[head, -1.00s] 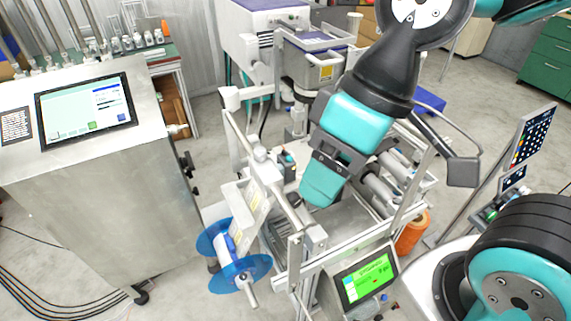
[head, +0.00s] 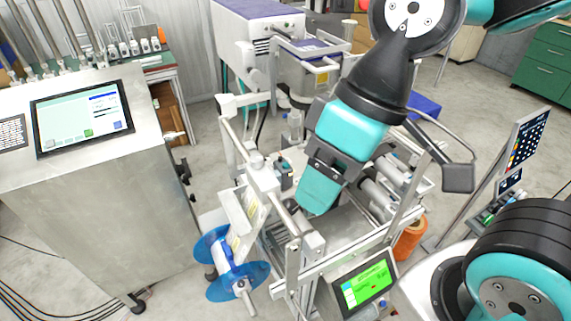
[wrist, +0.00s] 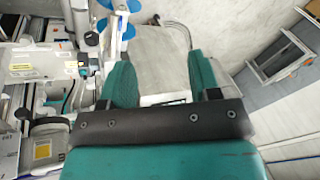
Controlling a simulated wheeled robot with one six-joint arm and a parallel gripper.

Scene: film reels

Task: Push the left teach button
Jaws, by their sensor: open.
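My gripper (head: 317,196) hangs over the middle of the metal reel machine (head: 345,230) in the head view, pointing down. In the wrist view its two teal fingers stand apart with nothing between them (wrist: 162,78). A small dark sensor block with a teal part (head: 285,172) sits on the machine just left of my gripper in the head view. I cannot make out a left teach button on it, or tell whether this block carries one. The fingers look clear of the block, though the height gap is hard to judge.
A blue reel (head: 222,262) sticks out at the machine's front left. A green-lit touchscreen (head: 367,286) is at its front right. A steel cabinet with a screen (head: 80,117) stands left. Rails and posts surround my gripper. An orange roll (head: 410,240) is at the right.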

